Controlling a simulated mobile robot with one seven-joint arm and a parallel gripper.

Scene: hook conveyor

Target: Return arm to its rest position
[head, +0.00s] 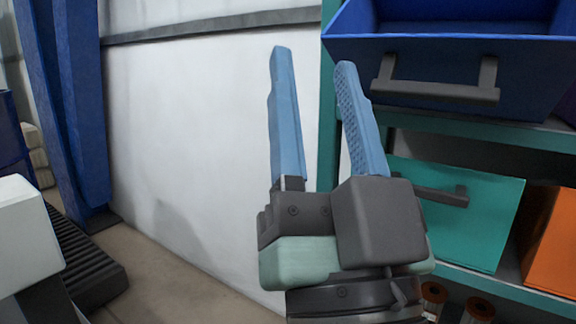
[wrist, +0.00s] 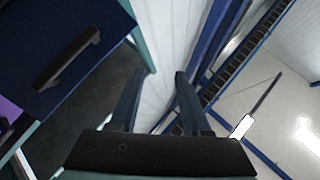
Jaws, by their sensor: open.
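My gripper (head: 312,62) stands upright in the middle of the head view, its two blue fingers spread apart and pointing up. Nothing is between the fingers, and the white wall shows through the gap. In the wrist view my gripper (wrist: 156,85) is also open and empty, with wall and ceiling beyond it. It is left of the shelf's bins and appears apart from them, though the distance in depth is hard to tell.
A teal shelf (head: 328,130) on the right holds a dark blue bin (head: 450,60) with a grey handle, a teal bin (head: 480,215) and an orange bin (head: 550,245). A blue post (head: 75,110) and a black ribbed conveyor (head: 85,260) are at left. Floor between is clear.

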